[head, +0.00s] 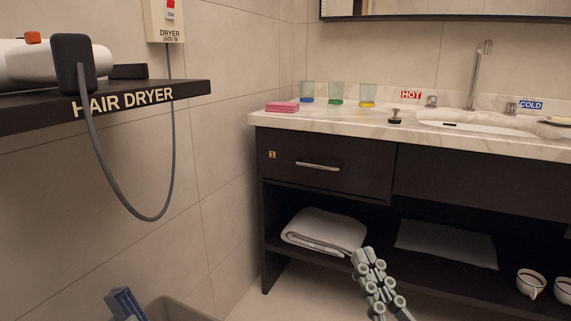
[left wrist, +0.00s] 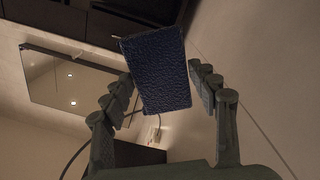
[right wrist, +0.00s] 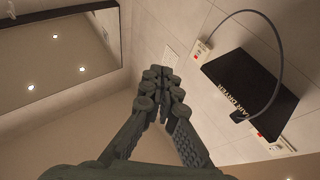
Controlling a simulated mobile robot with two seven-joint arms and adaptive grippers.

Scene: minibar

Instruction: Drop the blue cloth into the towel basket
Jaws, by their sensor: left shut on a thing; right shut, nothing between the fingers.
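The blue cloth (left wrist: 156,72) is a small dark blue folded piece held between the fingers of my left gripper (left wrist: 160,82), which is shut on it. In the head view the cloth (head: 122,303) shows at the bottom left edge. A grey-brown bin, seemingly the towel basket (head: 178,306), shows only its upper rim at the bottom edge, just right of the cloth. The cloth looks apart from it. My right gripper (head: 366,258) is shut and empty in front of the vanity's lower shelf; its closed fingers also show in the right wrist view (right wrist: 163,82).
A black hair dryer shelf (head: 150,93) juts from the left wall, with a cord hanging below it. White towels (head: 325,231) and mugs (head: 530,283) lie below.

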